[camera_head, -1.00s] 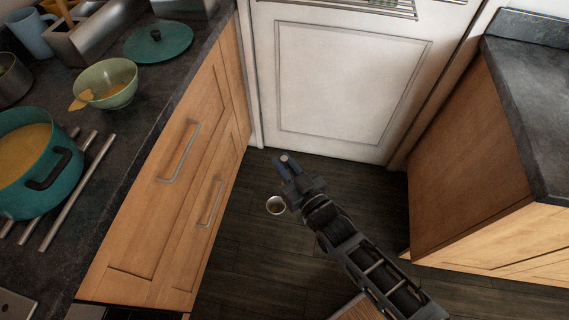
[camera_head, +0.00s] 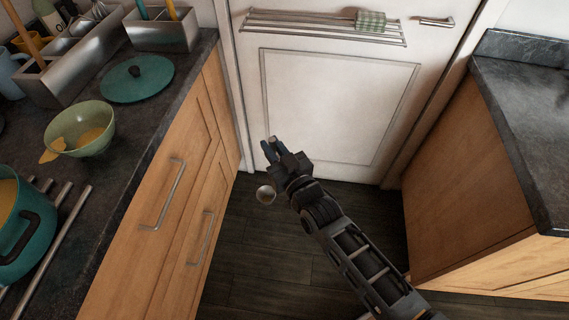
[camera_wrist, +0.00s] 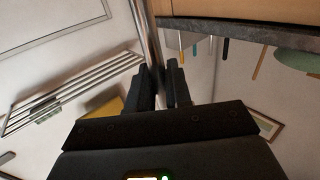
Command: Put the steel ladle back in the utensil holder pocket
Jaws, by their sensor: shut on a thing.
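My gripper (camera_head: 270,150) is shut on the steel ladle, in front of the white door and right of the left counter. The ladle's bowl (camera_head: 265,194) hangs below the fingers in the head view. In the wrist view the ladle's shiny handle (camera_wrist: 148,38) runs up between the fingers (camera_wrist: 158,85). A steel utensil holder (camera_head: 172,40) with a few utensils stands at the counter's far end. A longer steel holder (camera_head: 75,80) with several compartments and a wooden-handled utensil stands left of it. I cannot tell which pocket is the ladle's.
A teal lid (camera_head: 150,84), a green bowl (camera_head: 92,122) and a teal pot (camera_head: 15,250) stand on the left counter. The white door (camera_head: 335,110) carries a towel rail (camera_head: 300,22). A wooden cabinet (camera_head: 465,170) stands right. The floor between is clear.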

